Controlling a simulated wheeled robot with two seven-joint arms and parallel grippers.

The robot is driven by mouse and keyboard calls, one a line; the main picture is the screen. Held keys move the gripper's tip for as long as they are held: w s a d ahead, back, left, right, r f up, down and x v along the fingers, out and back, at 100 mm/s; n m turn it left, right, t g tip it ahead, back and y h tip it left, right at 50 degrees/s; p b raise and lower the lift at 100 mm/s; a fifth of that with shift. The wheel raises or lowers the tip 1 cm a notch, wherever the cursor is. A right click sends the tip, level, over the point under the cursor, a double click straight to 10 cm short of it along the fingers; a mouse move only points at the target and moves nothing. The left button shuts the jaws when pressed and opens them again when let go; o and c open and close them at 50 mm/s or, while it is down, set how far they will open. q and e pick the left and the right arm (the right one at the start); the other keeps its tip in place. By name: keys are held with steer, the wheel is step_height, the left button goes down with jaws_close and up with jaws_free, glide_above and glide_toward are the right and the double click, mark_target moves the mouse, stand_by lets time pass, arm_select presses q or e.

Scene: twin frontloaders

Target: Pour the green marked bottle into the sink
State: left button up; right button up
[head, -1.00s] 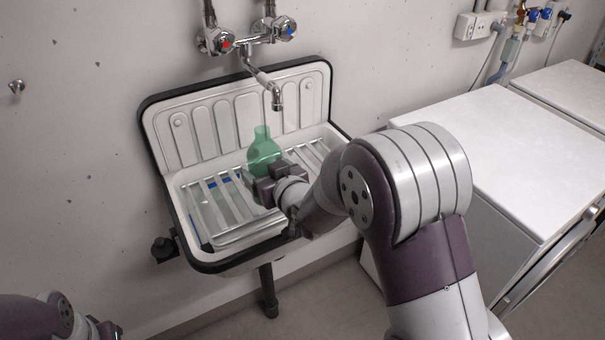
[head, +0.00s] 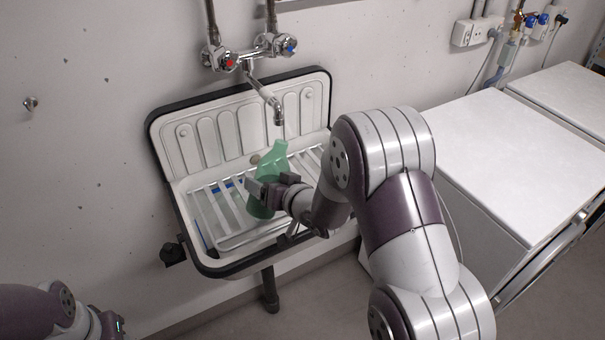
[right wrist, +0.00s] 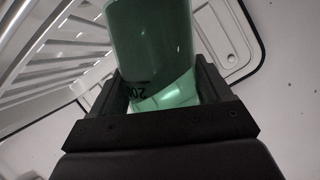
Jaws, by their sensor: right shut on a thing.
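The green bottle (head: 272,160) is see-through and tilted over the sink, its neck leaning up and to the right in the head view. My right gripper (head: 262,187) is shut on its body. In the right wrist view the bottle (right wrist: 155,45) fills the space between the fingers of my right gripper (right wrist: 165,90), with part of a dark printed number showing. The white sink (head: 205,148) with a black rim hangs on the wall below the bottle. My left gripper (head: 108,325) is only partly in view at the bottom left, and its fingers cannot be made out.
A metal rack (head: 213,205) of slats lies across the sink. The tap spout (head: 277,112) hangs close above the bottle's neck. Red and blue tap knobs are on the wall. White-topped machines (head: 490,150) stand to the right.

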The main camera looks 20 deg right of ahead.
steer(key=shift+r+p, duration=0.35)
steer(key=shift+r, duration=0.05)
steer(key=shift+f+m, duration=0.2)
steer(key=shift+m, duration=0.1)
steer(key=shift+d+f+m+y+p, duration=0.15)
steer(key=shift+f+m+y+p, duration=0.05)
steer(key=shift+m+y+p, duration=0.35)
steer(key=shift+s+a+f+m+g+y+p, duration=0.2)
steer(key=shift+a+m+g+y+p, duration=0.3)
steer(key=shift+m, duration=0.25)
steer(key=shift+a+y, duration=0.15)
steer(key=shift+y, duration=0.1)
steer(key=shift+m, duration=0.3)
steer(key=shift+s+a+f+m+y+b, duration=0.1)
steer(key=shift+a+f+m+y+b, duration=0.15)
steer(key=shift+f, duration=0.2)
steer(key=shift+a+f+m+y+b, duration=0.15)
steer(key=shift+f+m+b, duration=0.1)
steer(key=shift+f+b, duration=0.15)
steer(key=shift+a+m+y, duration=0.1)
steer(key=shift+m+y, duration=0.4)
steer(key=shift+m, duration=0.1)
steer(key=shift+r, duration=0.1)
